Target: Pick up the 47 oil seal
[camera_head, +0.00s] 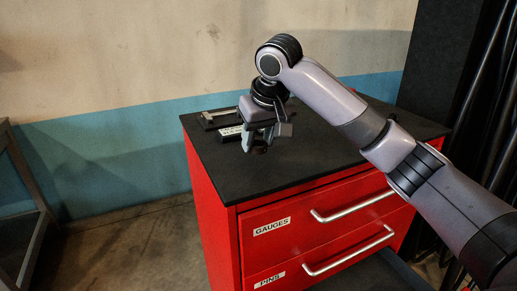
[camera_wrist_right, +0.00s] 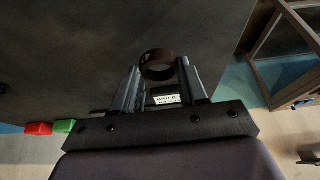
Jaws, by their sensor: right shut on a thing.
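The 47 oil seal is a dark brown ring (camera_wrist_right: 158,72) with a small pale mark, seen in the right wrist view between the fingertips. My right gripper (camera_wrist_right: 158,78) is shut on it, one finger on each side. In the head view my right gripper (camera_head: 258,143) points down over the left part of the black cabinet top (camera_head: 325,150). A small dark piece of the seal (camera_head: 259,150) shows under the fingers there. I cannot tell for sure how far it is above the surface. My left gripper is not in view.
A tray or holder with a metal tool (camera_head: 219,114) and a white label (camera_head: 231,131) lie behind the gripper. The red cabinet (camera_head: 290,220) has drawers with bar handles. The right and front of its top are clear. A grey frame (camera_head: 28,180) stands far left.

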